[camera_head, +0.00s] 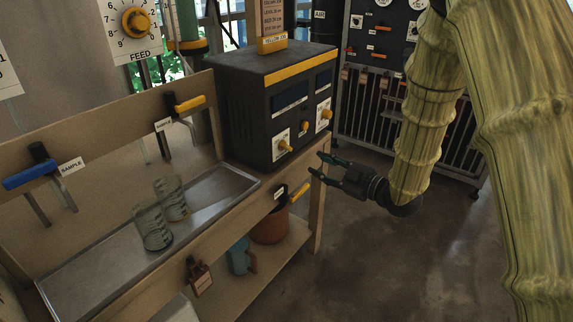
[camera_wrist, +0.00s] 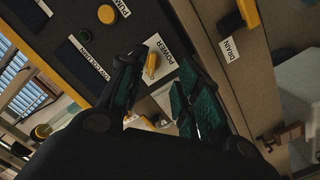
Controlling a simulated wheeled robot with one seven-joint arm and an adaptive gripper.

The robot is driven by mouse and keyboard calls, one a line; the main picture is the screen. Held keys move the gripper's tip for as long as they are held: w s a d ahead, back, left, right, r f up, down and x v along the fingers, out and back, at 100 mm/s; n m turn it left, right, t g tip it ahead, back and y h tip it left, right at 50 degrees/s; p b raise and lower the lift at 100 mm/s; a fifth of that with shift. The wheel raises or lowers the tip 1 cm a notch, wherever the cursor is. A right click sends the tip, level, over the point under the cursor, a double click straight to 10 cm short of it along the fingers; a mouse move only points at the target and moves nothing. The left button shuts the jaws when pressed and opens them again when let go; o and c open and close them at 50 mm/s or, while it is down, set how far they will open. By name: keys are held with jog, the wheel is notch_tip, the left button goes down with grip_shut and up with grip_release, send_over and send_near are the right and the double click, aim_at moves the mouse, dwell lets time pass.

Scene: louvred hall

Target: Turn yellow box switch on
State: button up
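The box is a dark cabinet (camera_head: 262,95) with a yellow stripe, standing on the wooden bench. Its front has a yellow switch on a white plate at the right (camera_head: 326,114), another yellow control at the left (camera_head: 285,146) and a small knob (camera_head: 304,126) between them. In the wrist view, a yellow switch (camera_wrist: 151,66) sits beside a POWER label (camera_wrist: 166,52). My gripper (camera_head: 320,164) is open and empty, below and in front of the box's right side. In the wrist view the switch shows beyond and between my fingertips (camera_wrist: 163,60), apart from them.
Two glasses (camera_head: 154,228) stand in the metal tray (camera_head: 95,270). A pot (camera_head: 268,228) and blue mug (camera_head: 238,260) are on the lower shelf. Floor at right is clear.

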aim_at(289, 148)
jog(key=shift+w+a+r+n+g+y+b, duration=0.1)
jog(key=shift+w+a+r+n+y+b, duration=0.2)
jog(key=shift+w+a, duration=0.9)
jog(key=shift+w+a+r+n+g+y+b, duration=0.1)
jog(key=shift+w+a+r+n+y+b, duration=0.4)
jog(key=shift+a, duration=1.1)
jog(key=shift+w+a+r+n+g+b, duration=0.1)
jog(key=shift+w+a+r+n+b, duration=0.15)
jog(key=shift+w+a, duration=1)
jog(key=shift+a, duration=0.2)
jog(key=shift+w+a, duration=0.1)
jog(key=shift+a, duration=0.2)
jog(key=shift+c, duration=0.5)
grip_shut()
